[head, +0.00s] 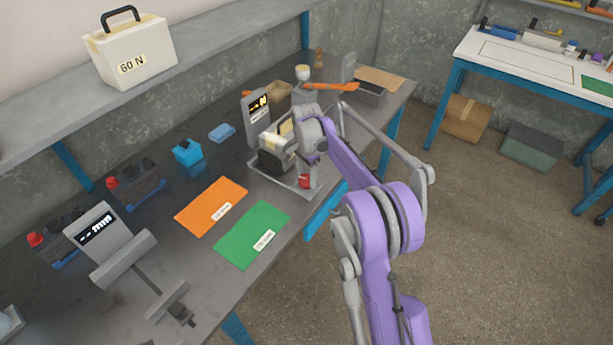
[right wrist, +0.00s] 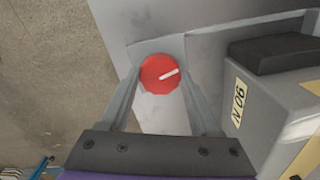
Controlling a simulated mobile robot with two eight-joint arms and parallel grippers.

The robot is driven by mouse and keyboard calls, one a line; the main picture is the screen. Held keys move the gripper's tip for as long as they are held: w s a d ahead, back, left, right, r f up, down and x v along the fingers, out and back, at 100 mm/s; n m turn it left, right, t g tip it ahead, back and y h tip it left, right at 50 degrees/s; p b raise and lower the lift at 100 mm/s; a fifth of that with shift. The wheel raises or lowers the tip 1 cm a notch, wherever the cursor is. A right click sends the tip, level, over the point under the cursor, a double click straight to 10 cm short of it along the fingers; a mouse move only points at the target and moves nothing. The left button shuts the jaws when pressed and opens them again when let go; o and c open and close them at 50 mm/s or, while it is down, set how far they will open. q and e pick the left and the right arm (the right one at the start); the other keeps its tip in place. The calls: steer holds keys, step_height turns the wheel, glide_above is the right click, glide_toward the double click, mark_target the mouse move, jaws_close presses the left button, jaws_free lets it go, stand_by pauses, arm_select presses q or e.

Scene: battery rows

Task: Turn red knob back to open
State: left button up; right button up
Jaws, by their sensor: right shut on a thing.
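The red knob (right wrist: 160,74) sits on a grey metal plate, with a white pointer mark aimed to the right and slightly up in the right wrist view. In the head view the knob (head: 304,182) shows at the front corner of a grey fixture (head: 285,181) on the bench. My right gripper (right wrist: 163,88) is shut on the knob, with one finger on each side of it. In the head view my right arm's wrist partly hides the fixture and the gripper. My left gripper is not in view.
A dark box with a pale top (head: 272,158) stands on the fixture, close beside the knob, before a display post (head: 257,118). Orange (head: 211,205) and green (head: 252,234) mats lie to the left. Batteries (head: 135,186) and a second display device (head: 97,232) stand farther left.

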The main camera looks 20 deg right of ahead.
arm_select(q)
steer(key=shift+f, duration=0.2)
arm_select(e)
steer(key=n, duration=0.4)
steer(key=shift+n, duration=0.3)
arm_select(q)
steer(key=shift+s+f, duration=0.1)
arm_select(e)
steer(key=n, duration=0.3)
steer(key=shift+n, duration=0.3)
steer(key=n, duration=0.4)
steer(key=shift+n, duration=0.3)
arm_select(q)
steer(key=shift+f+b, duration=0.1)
steer(key=shift+b, duration=0.2)
arm_select(e)
steer(key=n, duration=0.3)
steer(key=shift+n, duration=0.3)
steer(key=n, duration=0.4)
steer(key=shift+n, duration=0.3)
steer(key=n, duration=0.3)
steer(key=shift+n, duration=0.3)
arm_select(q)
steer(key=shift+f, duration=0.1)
arm_select(e)
steer(key=n, duration=0.4)
steer(key=shift+n, duration=2.2)
